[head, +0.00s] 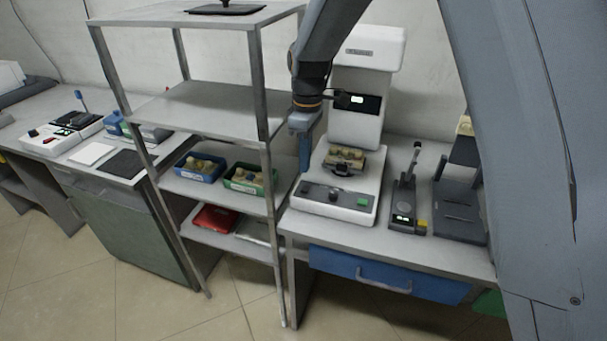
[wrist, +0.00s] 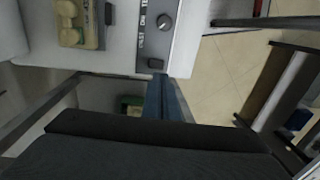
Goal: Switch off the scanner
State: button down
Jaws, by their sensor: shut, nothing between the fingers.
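The scanner is likely the tall white machine (head: 357,118) on the right bench in the head view, with a small lit display on its column. Its front has a dark control panel (head: 332,196) with a green part at the right end. In the wrist view the panel (wrist: 153,35) carries a round knob and dark rocker-like switches beside small lettering. My gripper (head: 304,166) points down at the scanner's left side, beside the rack. It is shut and empty. In the wrist view its blue-grey fingers (wrist: 166,98) are just beyond the panel's end, near a dark switch (wrist: 155,63); contact cannot be told.
A holder with tan pieces (head: 344,158) sits on the scanner's base. The metal rack (head: 206,108) stands close on the left with blue and green bins (head: 199,167). A dark device with a lever (head: 405,205) stands right of the scanner. A blue drawer (head: 385,275) is below.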

notch_tip(320, 180, up, 8)
jog(key=b, duration=0.1)
jog(key=shift+w+f+b, duration=0.25)
jog(key=shift+w+b, duration=0.1)
jog(key=shift+b, duration=0.05)
jog(key=shift+d, duration=0.1)
jog(key=s+d+f+m+t, duration=0.1)
jog(key=s+d+f+m, duration=0.3)
jog(key=s+d+m, duration=0.3)
jog(key=s+d+f+m+t, duration=0.1)
jog(key=s+d+f+m, duration=0.2)
jog(key=s+d+m, duration=0.4)
jog(key=s+d, duration=0.8)
jog(key=shift+d+f+m, duration=0.15)
jog(key=shift+f+m, duration=0.2)
jog(key=shift+m, duration=0.05)
